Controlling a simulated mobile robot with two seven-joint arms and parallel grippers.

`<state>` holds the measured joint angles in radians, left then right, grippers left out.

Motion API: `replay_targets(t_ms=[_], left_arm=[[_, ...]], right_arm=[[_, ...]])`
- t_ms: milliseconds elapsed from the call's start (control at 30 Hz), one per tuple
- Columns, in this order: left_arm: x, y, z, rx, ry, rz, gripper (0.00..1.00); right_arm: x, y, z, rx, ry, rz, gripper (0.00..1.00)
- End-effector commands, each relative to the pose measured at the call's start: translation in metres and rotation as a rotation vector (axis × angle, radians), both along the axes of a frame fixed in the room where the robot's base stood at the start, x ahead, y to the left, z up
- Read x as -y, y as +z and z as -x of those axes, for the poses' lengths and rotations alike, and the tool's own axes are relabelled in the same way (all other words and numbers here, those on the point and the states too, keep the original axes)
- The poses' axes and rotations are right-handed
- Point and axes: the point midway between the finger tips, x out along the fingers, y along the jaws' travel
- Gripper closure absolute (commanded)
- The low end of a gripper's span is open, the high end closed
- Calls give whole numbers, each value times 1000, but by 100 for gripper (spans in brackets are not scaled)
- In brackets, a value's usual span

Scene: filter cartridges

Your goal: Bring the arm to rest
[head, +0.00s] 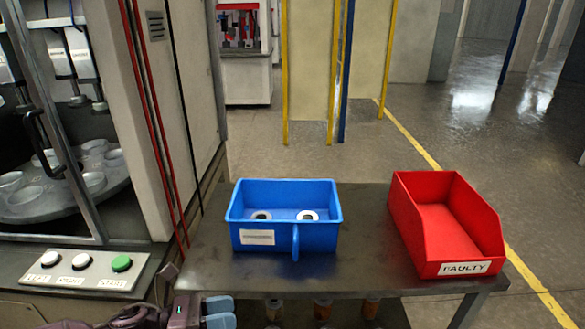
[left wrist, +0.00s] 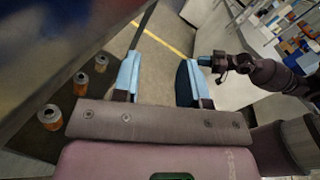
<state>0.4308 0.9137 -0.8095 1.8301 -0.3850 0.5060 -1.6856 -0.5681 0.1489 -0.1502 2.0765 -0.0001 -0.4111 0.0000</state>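My left gripper (head: 221,312) is at the bottom edge of the head view, in front of the table's near edge. In the left wrist view its two blue fingers (left wrist: 160,75) stand apart with nothing between them, so it is open and empty. Part of my other arm, with a gripper with blue tips (left wrist: 212,61), shows at the right of the left wrist view. It is too small there to tell whether it is open. My right gripper is not in the head view.
A blue bin (head: 268,235) holding two white-ringed pieces and an empty red FAULTY bin (head: 462,268) stand on the dark table (head: 362,250). Several orange-brown cartridges (head: 321,310) sit lower, below its front edge. A machine with a button panel (head: 85,270) stands left.

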Motion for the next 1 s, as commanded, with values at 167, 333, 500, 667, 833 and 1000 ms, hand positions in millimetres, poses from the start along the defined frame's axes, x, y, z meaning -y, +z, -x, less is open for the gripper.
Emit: replay_targets(t_ms=[167,333,500,667,833,1000], left_arm=[[-4,5,-19,-294,127,83,60],[-3,20,-44,-616,276,270,60],[-7,23,-54,-984,422,549,60],[-21,10,-49,-1361,555,898,60],[-49,-20,-25,-1713,688,1330,60],[-80,-56,15,-1911,802,1701,60]], right_arm=[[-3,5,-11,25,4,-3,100],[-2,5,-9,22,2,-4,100],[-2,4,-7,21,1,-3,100],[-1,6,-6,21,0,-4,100],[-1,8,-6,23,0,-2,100],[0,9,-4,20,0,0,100]])
